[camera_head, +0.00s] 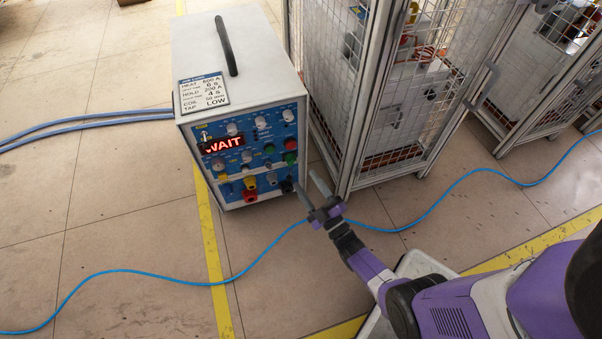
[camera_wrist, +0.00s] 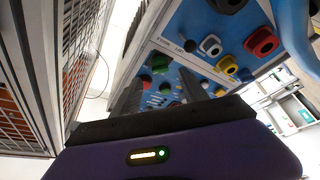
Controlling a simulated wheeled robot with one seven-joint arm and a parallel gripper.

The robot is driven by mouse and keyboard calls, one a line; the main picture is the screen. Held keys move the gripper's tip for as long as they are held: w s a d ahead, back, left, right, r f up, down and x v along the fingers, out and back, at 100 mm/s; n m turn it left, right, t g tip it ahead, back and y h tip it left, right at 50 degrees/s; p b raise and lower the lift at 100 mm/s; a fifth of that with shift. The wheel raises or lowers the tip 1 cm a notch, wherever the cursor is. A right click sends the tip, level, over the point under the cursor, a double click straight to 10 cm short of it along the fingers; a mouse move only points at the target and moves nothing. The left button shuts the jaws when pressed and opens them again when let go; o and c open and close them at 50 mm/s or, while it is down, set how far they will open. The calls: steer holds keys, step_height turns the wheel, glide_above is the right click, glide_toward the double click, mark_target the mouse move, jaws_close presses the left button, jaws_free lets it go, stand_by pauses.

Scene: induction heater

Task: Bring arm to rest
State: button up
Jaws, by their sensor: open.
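My gripper (camera_head: 310,186) is open and empty, at the lower right of the induction heater's front panel (camera_head: 249,185). Its fingers point at the panel; in the head view I cannot tell whether they touch it. In the wrist view the two fingers of my gripper (camera_wrist: 163,93) stand apart with the blue panel (camera_wrist: 185,52) and its knobs beyond them. My purple arm reaches in from the lower right of the head view. The heater (camera_head: 190,60) is a white box with a top handle, a settings card (camera_head: 203,92) and a red display (camera_head: 222,144) reading WAIT.
A mesh cage (camera_head: 330,90) stands close to the right of the heater; it also shows at the left of the wrist view (camera_wrist: 75,40). A blue cable (camera_head: 130,271) runs across the floor under my gripper. Thick hoses (camera_head: 90,120) leave the heater's left side.

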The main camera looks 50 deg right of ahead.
steer(key=shift+s+a+f, duration=0.1)
steer(key=shift+s, duration=0.25)
stand_by(0.4)
